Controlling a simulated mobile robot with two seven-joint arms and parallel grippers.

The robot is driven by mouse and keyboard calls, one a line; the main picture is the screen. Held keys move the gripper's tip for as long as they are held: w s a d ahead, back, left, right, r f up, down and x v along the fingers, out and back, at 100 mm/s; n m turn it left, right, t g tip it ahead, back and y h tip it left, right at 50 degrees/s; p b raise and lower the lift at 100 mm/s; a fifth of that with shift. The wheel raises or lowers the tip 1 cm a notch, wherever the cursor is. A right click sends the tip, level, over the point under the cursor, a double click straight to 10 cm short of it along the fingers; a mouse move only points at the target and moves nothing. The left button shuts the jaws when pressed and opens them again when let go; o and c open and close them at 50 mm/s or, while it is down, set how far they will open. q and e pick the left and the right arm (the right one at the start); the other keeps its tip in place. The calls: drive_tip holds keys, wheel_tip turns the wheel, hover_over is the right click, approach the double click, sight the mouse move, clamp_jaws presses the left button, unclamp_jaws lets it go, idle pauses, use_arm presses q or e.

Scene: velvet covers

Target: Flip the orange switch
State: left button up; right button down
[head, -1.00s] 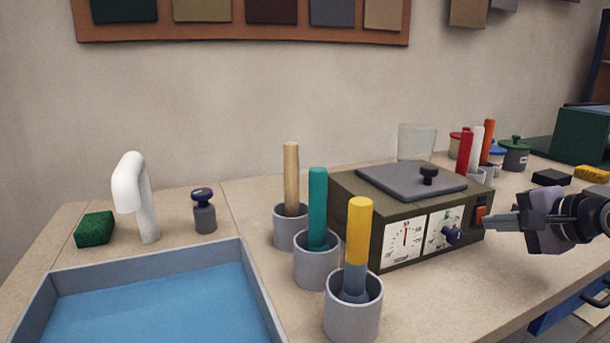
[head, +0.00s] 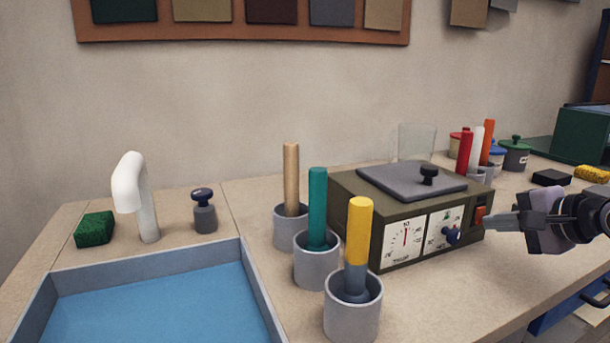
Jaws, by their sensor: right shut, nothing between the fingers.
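The orange switch (head: 479,215) is a small orange-red rocker at the right end of the front face of an olive-green box (head: 405,251). The box also carries two white dials and a dark blue knob (head: 451,235) on that face. My right gripper (head: 490,222) comes in from the right. It is shut and empty, with its grey fingertips at the lower part of the switch. I cannot tell whether they touch it. The fingertips hide part of the switch. My left gripper is not in view.
Three grey cups with wooden, teal and yellow (head: 359,232) rods stand left of the box. A blue-bottomed basin (head: 160,305) and white tap (head: 130,185) are at the left. Jars and red, white and orange rods stand behind the box.

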drive_tip(key=shift+w+a+f, duration=0.1)
drive_tip(key=shift+w+f, duration=0.05)
drive_tip(key=shift+w, duration=0.05)
idle(0.6)
drive_tip(key=shift+s, duration=0.15)
drive_tip(key=shift+b+v, duration=0.75)
drive_tip(key=shift+v, duration=2.1)
drive_tip(key=shift+b+v, duration=0.3)
drive_tip(key=shift+v, duration=0.75)
